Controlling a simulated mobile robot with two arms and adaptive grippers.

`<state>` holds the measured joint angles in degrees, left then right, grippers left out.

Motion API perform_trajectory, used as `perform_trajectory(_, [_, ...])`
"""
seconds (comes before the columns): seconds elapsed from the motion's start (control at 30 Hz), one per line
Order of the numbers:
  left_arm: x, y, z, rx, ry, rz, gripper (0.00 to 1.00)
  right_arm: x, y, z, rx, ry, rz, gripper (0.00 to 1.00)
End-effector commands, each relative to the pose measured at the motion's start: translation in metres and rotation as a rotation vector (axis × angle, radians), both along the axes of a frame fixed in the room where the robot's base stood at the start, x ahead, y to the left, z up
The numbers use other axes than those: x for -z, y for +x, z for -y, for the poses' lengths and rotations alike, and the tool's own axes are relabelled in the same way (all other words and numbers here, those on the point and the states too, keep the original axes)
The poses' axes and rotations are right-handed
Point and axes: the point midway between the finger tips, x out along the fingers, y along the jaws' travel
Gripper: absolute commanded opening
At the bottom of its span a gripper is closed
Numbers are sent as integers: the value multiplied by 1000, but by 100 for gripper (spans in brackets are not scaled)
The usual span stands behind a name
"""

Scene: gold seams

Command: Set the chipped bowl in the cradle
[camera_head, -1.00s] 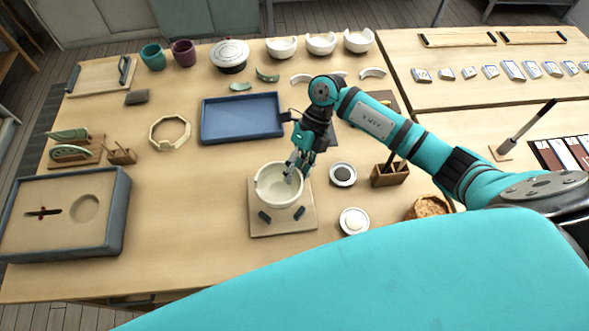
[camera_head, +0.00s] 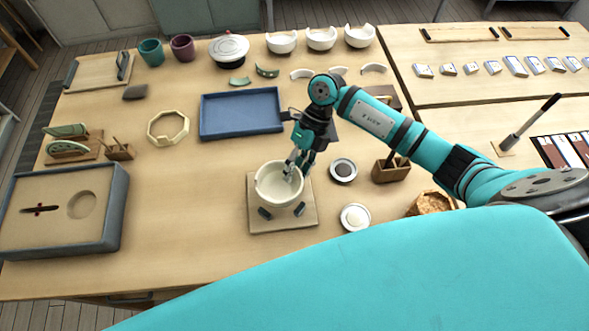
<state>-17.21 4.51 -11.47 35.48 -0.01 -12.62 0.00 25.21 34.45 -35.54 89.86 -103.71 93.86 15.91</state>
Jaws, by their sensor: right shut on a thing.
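A cream bowl (camera_head: 268,196) sits upright over a square wooden board with dark pads, which looks like the cradle (camera_head: 308,221). Two dark pads show at the bowl's near side. My right gripper (camera_head: 291,172) reaches down at the bowl's far right rim and is shut on the bowl wall. The fingertips partly cover that rim, so any chip there is hidden. Whether the bowl rests fully on the pads cannot be told. My left gripper is not in view.
A blue tray (camera_head: 240,134) lies behind the bowl. Small round dishes (camera_head: 355,217) and a wooden tool block (camera_head: 391,170) stand to the right. An octagonal ring (camera_head: 155,132) and a grey-rimmed case (camera_head: 117,210) are left. Broken white bowls (camera_head: 321,39) stand at the back.

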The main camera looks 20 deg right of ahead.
Motion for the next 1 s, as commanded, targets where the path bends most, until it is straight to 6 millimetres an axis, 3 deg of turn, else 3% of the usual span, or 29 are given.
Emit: perform_trajectory(1.0, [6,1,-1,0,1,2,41,6,0,0,0,1,1,0])
